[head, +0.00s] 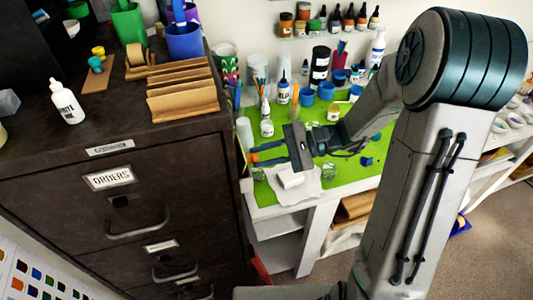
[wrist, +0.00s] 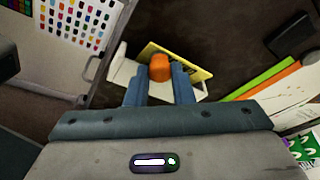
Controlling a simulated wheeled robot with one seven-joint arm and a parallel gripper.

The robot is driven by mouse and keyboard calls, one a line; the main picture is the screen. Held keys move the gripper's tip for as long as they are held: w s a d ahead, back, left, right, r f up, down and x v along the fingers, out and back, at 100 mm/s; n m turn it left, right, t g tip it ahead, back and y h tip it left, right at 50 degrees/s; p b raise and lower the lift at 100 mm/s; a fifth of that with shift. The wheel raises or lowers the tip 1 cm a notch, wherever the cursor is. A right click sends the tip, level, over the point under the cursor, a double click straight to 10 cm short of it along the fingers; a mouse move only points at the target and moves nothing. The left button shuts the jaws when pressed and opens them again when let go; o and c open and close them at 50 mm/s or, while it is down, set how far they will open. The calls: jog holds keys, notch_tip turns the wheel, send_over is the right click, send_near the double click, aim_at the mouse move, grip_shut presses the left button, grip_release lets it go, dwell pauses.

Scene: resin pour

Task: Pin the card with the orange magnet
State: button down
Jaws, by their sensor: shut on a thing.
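My gripper (head: 256,155) is at the left end of the green-topped bench, close to the side of the dark filing cabinet. Its blue fingers are shut on the orange magnet (wrist: 160,68), a short round piece held at the fingertips; it shows small in the head view (head: 252,158). A yellow card (wrist: 186,66) lies just beyond the magnet in the wrist view, against a white piece (wrist: 125,72) beside the dark brown surface. The magnet and fingers cover part of the card. I cannot tell whether the magnet touches it.
The filing cabinet (head: 100,215) stands left of the bench. Bottles and blue cups crowd the green mat (head: 345,170); a white block (head: 290,178) lies below my gripper. In the wrist view, green and orange strips (wrist: 270,78) lie at the right and a colour chart (wrist: 85,20) at upper left.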

jog(key=shift+s+a, duration=0.2)
jog(key=shift+a, duration=0.5)
dwell(0.6)
jog(key=c, duration=0.8)
grip_release()
jog(key=shift+f, duration=0.1)
jog(key=shift+d, duration=0.1)
jog(key=shift+c, duration=0.2)
jog(key=shift+o, duration=0.5)
jog(key=w+d, duration=0.2)
jog(key=d, duration=0.4)
jog(key=shift+d, duration=0.3)
jog(key=shift+s, duration=0.1)
